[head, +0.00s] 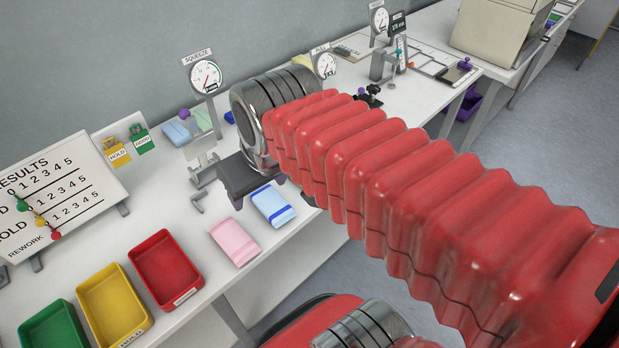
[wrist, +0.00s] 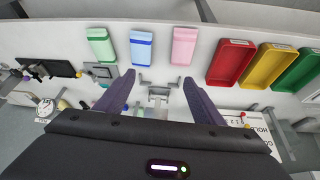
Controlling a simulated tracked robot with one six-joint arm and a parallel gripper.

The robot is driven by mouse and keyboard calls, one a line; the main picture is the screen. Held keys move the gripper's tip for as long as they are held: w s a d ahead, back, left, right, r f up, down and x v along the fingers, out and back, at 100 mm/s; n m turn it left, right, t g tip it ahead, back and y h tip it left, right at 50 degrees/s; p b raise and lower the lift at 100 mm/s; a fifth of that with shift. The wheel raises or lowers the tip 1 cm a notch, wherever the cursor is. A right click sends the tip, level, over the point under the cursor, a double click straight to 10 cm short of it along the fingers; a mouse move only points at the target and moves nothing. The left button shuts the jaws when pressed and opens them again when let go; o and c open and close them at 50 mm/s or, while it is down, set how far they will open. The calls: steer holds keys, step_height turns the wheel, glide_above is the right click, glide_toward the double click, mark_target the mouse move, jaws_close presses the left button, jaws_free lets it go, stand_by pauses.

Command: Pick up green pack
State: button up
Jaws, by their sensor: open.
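The green pack (wrist: 101,45) lies flat on the white bench in the wrist view, left in a row of three packs. The light blue pack (wrist: 141,48) is beside it and the pink pack (wrist: 184,46) further right. In the head view I see the pink pack (head: 235,241) and blue pack (head: 273,206); the green one is out of sight, likely behind my red arm. My gripper (wrist: 159,77) is open and empty. Its fingers are spread above the bench, toward the blue and pink packs, with the green pack beyond the left finger.
Red (head: 166,270), yellow (head: 115,305) and green (head: 54,329) trays stand left along the bench.

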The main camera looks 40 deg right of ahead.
steer(key=shift+o, duration=1.1)
steer(key=w+d+f+g, duration=0.1)
steer(key=w+d+g, duration=0.1)
steer(key=w+d, duration=0.6)
steer(key=shift+d+f+n+g, duration=0.3)
steer(key=shift+d+f+n, duration=0.1)
steer(key=shift+d, duration=0.1)
steer(key=w+d+f+g, duration=0.1)
steer(key=w+d+f, duration=0.1)
steer(key=d, duration=0.3)
steer(key=w+d+f+g, duration=0.1)
steer(key=w+d+f, duration=0.1)
steer(key=d, duration=0.3)
steer(key=shift+w+d+f+n, duration=0.15)
steer(key=shift+w+f+n, duration=0.25)
steer(key=shift+f, duration=0.35)
step_height(320, 180, down, 8)
steer(key=shift+f, duration=0.25)
steer(key=shift+f, duration=0.1)
steer(key=shift+d+f, duration=0.15)
steer(key=shift+f, duration=1.15)
steer(key=shift+d+f, duration=0.1)
steer(key=shift+f, duration=1.15)
